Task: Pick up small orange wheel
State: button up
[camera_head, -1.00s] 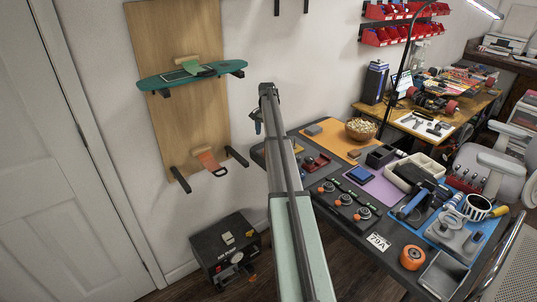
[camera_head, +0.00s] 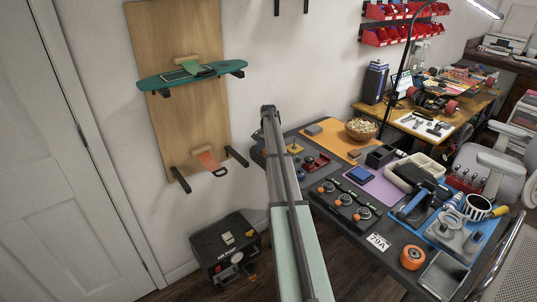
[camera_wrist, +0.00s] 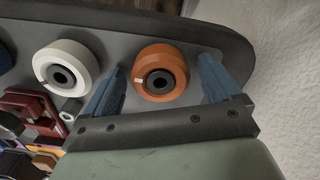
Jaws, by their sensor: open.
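In the wrist view, a small orange wheel (camera_wrist: 160,72) with a dark hub and a small white mark lies flat on the grey tabletop (camera_wrist: 222,36) near its rounded end. My gripper (camera_wrist: 164,65) is open. Its two blue fingers stand on either side of the wheel, with gaps visible and nothing held. Whether the fingertips are down at wheel height is hard to tell. In the head view my arm hides the gripper and this wheel.
A white wheel (camera_wrist: 66,68) lies close left of the orange one, near the left finger. A red part (camera_wrist: 32,112) is further left. A white wall (camera_wrist: 288,60) is close on the right. Another orange wheel (camera_head: 412,258) sits at the table's front.

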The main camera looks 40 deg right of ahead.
jog(key=shift+c, duration=0.3)
jog(key=c, duration=1.1)
notch_tip(320, 180, up, 9)
jog(key=shift+m, duration=0.6)
jog(key=s+d+r, duration=0.1)
jog(key=d, duration=0.3)
jog(key=s+d+r, duration=0.1)
jog(key=d, duration=0.4)
jog(key=s+d+r, duration=0.1)
jog(key=d, duration=0.3)
jog(key=shift+s+d+r, duration=0.2)
jog(key=shift+s+r, duration=0.05)
jog(key=shift+s, duration=0.15)
jog(key=shift+w+n, duration=0.1)
jog(key=shift+n, duration=0.5)
